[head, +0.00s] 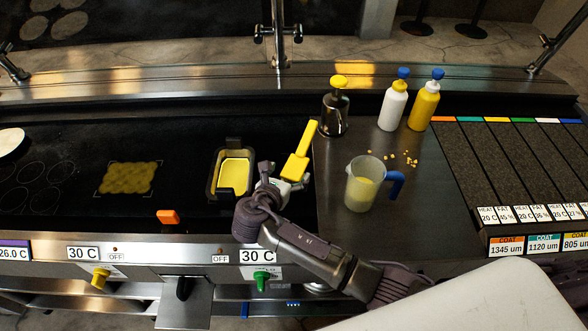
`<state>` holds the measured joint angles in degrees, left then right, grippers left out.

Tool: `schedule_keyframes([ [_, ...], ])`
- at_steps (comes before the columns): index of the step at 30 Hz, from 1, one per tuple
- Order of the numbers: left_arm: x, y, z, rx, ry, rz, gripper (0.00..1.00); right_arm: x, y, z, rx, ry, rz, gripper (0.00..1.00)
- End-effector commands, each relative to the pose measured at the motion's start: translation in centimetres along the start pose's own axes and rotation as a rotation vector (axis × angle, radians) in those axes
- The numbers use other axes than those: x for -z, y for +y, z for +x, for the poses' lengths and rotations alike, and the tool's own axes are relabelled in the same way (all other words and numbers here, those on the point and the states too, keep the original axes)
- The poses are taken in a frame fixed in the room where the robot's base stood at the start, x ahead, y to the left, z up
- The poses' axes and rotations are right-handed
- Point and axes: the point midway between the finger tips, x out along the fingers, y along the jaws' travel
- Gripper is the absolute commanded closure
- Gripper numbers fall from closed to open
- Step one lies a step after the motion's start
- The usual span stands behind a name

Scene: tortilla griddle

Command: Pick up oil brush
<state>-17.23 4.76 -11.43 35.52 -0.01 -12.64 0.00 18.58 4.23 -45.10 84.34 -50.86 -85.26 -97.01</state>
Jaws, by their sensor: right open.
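The oil brush appears to be the yellow tool (297,165) with a flat wide part and a narrow handle pointing up and slightly right. It is just right of the small black tray (214,187) that holds yellow oil. My right gripper (285,175) is open at the lower end of the brush, with a finger on either side of it in this view. I cannot tell whether the fingers touch it. The gripper and wrist hide the brush's lower end. My left gripper is not in view.
A clear jug (361,186) with a blue handle stands right of the gripper, with yellow crumbs (398,158) behind it. A dark dispenser (335,113), white bottle (393,107) and yellow bottle (424,107) stand behind. An orange piece (168,217) lies on the front edge.

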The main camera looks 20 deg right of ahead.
Motion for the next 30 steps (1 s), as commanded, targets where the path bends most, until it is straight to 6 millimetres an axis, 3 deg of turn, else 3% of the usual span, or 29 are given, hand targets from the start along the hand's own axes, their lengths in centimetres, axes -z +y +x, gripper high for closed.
schedule_keyframes([
  [6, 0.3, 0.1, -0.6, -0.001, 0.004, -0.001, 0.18, -0.3, -0.4, 3.0, 0.002, -0.002, -0.001, 0.12],
  [15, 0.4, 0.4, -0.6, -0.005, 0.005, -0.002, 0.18, -0.2, -0.3, 3.5, 0.0, -0.001, 0.0, 0.12],
  [27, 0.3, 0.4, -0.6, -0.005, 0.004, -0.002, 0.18, -0.1, -0.3, 3.5, 0.0, 0.0, 0.0, 0.79],
  [30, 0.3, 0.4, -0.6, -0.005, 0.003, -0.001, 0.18, -0.2, -0.3, 3.5, 0.0, -0.001, 0.0, 0.8],
])
